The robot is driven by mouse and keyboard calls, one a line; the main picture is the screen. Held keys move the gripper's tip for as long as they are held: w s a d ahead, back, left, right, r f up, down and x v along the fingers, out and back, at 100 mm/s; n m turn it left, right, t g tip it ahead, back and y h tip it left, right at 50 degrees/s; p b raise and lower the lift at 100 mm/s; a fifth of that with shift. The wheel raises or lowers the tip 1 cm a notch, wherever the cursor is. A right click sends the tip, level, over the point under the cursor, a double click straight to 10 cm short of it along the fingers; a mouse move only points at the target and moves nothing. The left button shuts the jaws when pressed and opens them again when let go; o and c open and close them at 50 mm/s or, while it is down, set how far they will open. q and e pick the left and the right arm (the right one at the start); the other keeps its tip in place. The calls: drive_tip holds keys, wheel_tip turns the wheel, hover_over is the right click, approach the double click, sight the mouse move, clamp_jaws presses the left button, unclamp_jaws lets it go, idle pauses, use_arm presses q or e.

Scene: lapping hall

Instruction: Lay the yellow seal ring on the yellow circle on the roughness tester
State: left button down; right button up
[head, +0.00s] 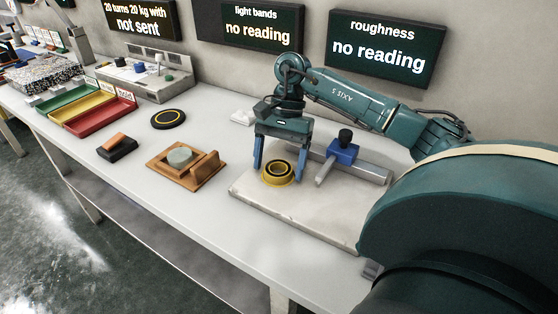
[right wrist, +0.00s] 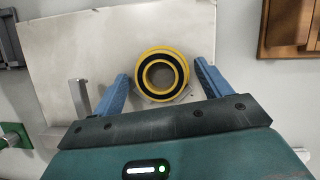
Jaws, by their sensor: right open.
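The yellow seal ring (head: 277,180) is at the left part of the pale stone slab of the roughness tester (head: 330,225). In the right wrist view the ring (right wrist: 161,52) shows a yellow rim, a black band and a yellow inner edge around an open centre. My right gripper (head: 279,168) points down over it with its blue fingers apart. In the right wrist view the gripper (right wrist: 162,72) has one finger on each side of the ring, with small gaps. I cannot make out a separate yellow circle beneath the ring. My left gripper is not in view.
A blue measuring head (head: 343,152) stands on a grey bar on the slab, right of my gripper. A wooden fixture (head: 184,175) stands left of the slab. Further left are a black disc with a yellow circle (head: 168,118), a dark block (head: 117,150) and coloured trays (head: 100,118).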

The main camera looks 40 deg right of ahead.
drive_tip(key=shift+r, duration=0.1)
drive_tip(key=p+v, duration=0.2)
drive_tip(key=v, duration=1)
drive_tip(key=shift+p, duration=0.35)
drive_tip(key=shift+a+r, duration=0.1)
